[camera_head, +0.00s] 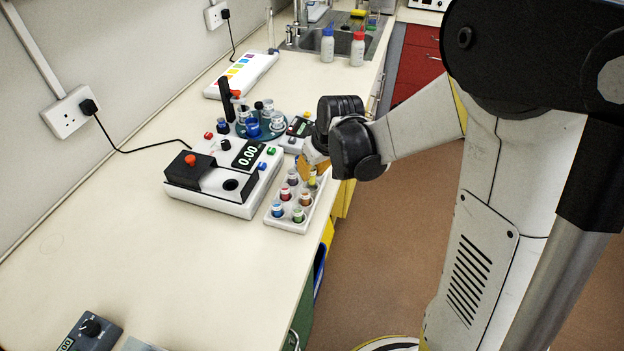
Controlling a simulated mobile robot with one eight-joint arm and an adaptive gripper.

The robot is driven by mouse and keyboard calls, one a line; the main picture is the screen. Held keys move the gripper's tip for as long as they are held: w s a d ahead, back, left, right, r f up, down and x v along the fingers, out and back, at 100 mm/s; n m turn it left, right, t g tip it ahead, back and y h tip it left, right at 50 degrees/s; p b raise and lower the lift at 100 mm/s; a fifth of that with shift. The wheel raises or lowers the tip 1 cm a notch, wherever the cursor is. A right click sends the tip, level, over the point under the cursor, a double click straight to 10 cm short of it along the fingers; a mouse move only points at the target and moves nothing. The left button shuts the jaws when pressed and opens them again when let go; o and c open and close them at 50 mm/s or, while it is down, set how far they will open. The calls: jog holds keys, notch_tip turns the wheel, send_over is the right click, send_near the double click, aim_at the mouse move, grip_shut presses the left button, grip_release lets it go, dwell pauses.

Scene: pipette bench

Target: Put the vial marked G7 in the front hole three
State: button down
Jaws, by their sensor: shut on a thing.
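A white rack (287,224) stands at the bench's front edge. It holds several small vials with coloured bands, among them a blue one (277,210), a green one (298,215), a red one (285,193) and an orange one (305,199). My gripper (313,172) is at the far end of this rack, close over a yellow-banded vial (313,182). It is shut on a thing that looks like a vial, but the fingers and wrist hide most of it. No mark can be read at this size, so I cannot tell which vial is G7.
A white instrument (240,208) reading 0.00 stands left of the rack. Behind it are a round teal carousel (242,130) with bottles and a small dark-faced device (299,127). A colour-patched white box (241,75) lies by the wall. The near bench is mostly clear.

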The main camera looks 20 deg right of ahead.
aim_at(314, 175)
jog(key=shift+f+b, duration=0.3)
jog(key=shift+f, duration=0.85)
jog(key=shift+f+b, duration=0.35)
jog(key=shift+f, duration=0.05)
jog(key=c, duration=1.3)
grip_release()
jog(key=shift+c, duration=0.2)
jog(key=shift+r, duration=0.1)
